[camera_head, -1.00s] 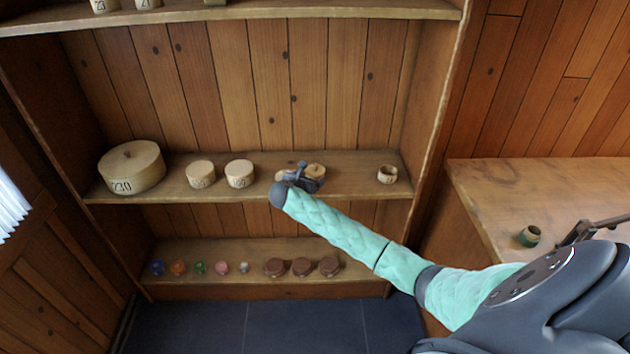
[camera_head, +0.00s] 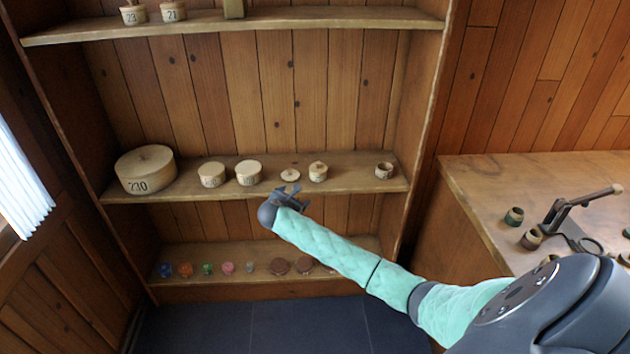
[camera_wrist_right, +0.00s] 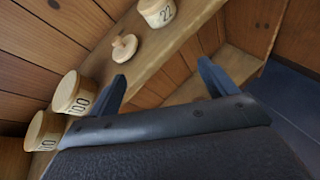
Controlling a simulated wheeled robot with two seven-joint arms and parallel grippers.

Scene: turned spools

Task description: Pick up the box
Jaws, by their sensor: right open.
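Several round wooden boxes stand on the middle shelf; the task does not say which one is meant. The large box marked 230 (camera_head: 146,172) is at the left. Two medium boxes (camera_head: 212,175) (camera_head: 248,173) stand beside it; in the right wrist view they read 100 (camera_wrist_right: 74,95). A small knobbed lid (camera_head: 290,175) lies on the shelf, left of a small box marked 22 (camera_head: 318,172), which also shows in the wrist view (camera_wrist_right: 160,12). My right gripper (camera_head: 290,196) is open and empty, in front of the shelf edge near the lid. My left gripper is out of view.
A small open ring-shaped pot (camera_head: 384,170) stands at the shelf's right end. The lower shelf holds coloured spools (camera_head: 185,269) and brown round pieces (camera_head: 279,266).

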